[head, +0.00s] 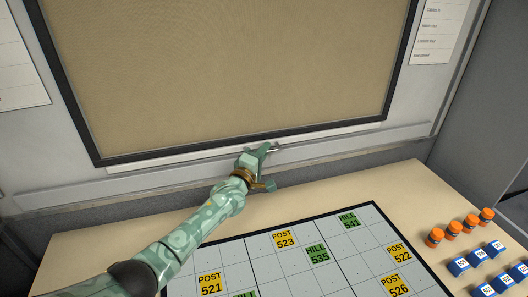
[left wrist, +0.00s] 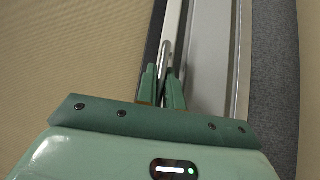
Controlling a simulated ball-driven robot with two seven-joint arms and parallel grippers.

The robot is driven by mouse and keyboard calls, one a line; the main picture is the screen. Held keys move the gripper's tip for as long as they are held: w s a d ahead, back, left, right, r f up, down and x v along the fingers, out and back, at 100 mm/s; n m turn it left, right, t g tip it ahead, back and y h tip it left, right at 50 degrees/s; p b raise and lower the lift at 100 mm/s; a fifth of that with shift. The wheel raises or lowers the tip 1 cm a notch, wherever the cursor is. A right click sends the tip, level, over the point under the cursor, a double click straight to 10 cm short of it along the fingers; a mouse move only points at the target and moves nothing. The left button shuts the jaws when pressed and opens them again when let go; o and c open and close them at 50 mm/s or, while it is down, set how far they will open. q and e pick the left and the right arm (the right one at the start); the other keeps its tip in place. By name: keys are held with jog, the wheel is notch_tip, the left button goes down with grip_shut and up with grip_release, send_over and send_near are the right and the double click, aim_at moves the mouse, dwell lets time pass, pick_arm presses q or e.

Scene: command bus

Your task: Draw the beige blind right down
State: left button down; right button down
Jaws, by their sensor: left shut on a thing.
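The beige blind (head: 240,70) spreads over the dark-framed window from the top of the head view down to the frame's lower edge. It also shows in the left wrist view (left wrist: 75,45). A pale bar (head: 335,131) runs just below the dark frame. A thin metal handle (head: 275,147) lies at the middle of the lower edge. My left gripper (head: 265,149) is shut on this handle; in the left wrist view the handle (left wrist: 166,40) runs up from between the fingers (left wrist: 162,88). The fingers hide part of it. My right gripper is not in view.
Below is a wooden desk (head: 95,245) with a gridded map board (head: 262,257) bearing yellow and green labels. Orange pieces (head: 452,228) and blue numbered blocks (head: 477,257) stand at the right. Papers (head: 438,28) hang on the wall beside the window.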

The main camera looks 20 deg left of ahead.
pick_arm(q)
jog(key=c, duration=1.5)
grip_release()
jog(key=shift+f, duration=0.45)
jog(key=shift+r, duration=0.1)
jog(key=p+v, duration=0.4)
jog(key=v, duration=1.2)
jog(key=shift+s+p, duration=0.2)
jog(key=shift+p, duration=0.2)
